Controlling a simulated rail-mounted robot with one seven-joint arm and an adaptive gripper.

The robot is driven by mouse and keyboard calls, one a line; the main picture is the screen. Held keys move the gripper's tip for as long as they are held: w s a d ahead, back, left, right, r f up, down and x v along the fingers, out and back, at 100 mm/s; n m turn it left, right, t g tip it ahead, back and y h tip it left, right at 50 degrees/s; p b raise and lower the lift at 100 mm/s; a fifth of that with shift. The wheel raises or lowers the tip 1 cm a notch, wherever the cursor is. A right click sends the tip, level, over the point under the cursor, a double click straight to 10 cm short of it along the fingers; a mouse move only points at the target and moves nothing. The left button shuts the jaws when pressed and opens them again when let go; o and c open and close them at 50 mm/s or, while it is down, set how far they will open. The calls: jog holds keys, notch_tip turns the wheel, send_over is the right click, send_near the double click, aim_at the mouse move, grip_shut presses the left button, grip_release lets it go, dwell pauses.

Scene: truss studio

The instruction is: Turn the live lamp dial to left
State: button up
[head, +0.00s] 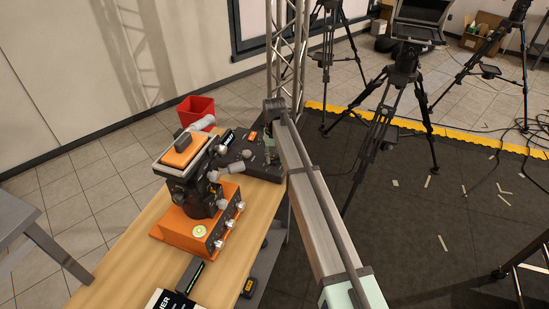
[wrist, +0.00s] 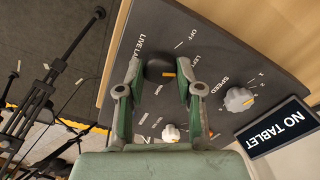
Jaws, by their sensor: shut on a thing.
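A grey speed knob (wrist: 238,99) and a small white knob (wrist: 170,132) are on the same panel. A NO TABLET sign (wrist: 275,127) lies beside it. An orange device (head: 190,232) stands close by on the wooden table (head: 131,254). A truss post (head: 288,60) rises behind.

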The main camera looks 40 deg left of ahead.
aim_at(274, 159)
dwell(0.4)
jog(key=o, duration=1.2)
jog(key=shift+f, duration=0.1)
jog(key=shift+c, duration=0.2)
notch_tip(274, 159, up, 12)
